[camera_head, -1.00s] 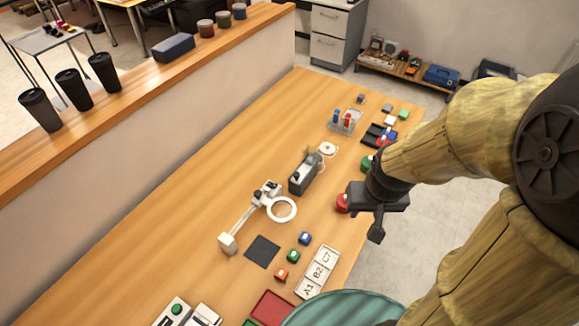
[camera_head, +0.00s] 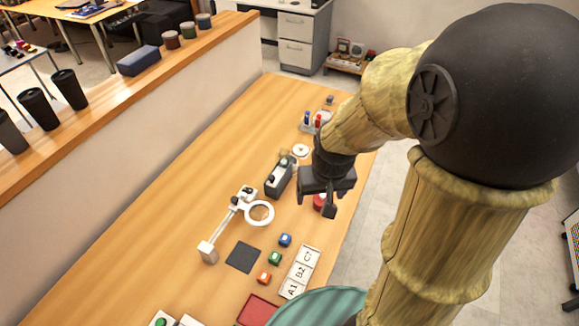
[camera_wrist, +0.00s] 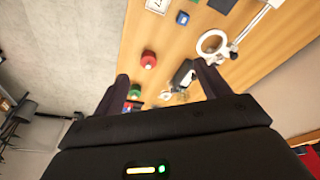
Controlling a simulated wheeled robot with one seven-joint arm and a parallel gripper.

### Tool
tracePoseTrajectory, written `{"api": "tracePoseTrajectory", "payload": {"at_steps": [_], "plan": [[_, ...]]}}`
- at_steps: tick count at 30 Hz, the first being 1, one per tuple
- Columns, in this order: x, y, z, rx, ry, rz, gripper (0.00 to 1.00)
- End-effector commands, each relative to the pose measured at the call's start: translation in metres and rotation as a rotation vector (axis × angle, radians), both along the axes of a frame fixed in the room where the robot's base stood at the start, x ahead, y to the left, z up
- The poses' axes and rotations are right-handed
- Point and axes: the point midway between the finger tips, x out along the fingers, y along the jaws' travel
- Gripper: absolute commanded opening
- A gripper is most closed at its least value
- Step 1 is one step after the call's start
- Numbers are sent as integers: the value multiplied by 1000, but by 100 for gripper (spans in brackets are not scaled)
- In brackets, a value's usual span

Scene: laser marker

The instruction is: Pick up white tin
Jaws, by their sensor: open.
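My gripper (camera_head: 327,205) is open and empty, above the right edge of the wooden table in the head view. Its two fingers (camera_wrist: 160,85) stand wide apart in the wrist view. A small white round object (camera_head: 300,150) lies beyond the grey device; it may be the white tin, but I cannot be sure. In the wrist view, a small whitish item (camera_wrist: 166,95) shows between the fingers, too small to identify. A red tin (camera_head: 319,201) is partly hidden behind my gripper; it shows whole in the wrist view (camera_wrist: 148,60). My arm hides the table's far right part.
A grey device (camera_head: 279,178) and a white ring magnifier (camera_head: 260,213) stand mid-table. Small coloured blocks (camera_head: 274,258) and a lettered tray (camera_head: 300,272) lie nearer. A tube rack (camera_head: 314,122) is at the back. The table's left side is clear, bordered by a partition (camera_head: 150,140).

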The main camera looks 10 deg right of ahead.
Motion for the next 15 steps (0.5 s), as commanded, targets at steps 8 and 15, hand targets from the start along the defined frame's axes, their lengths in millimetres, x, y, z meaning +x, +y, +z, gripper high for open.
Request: {"api": "tracePoseTrajectory", "payload": {"at_steps": [8, 15], "plan": [[108, 2, 2, 14, 37, -69, 76], [194, 3, -3, 25, 73, -137, 76]]}}
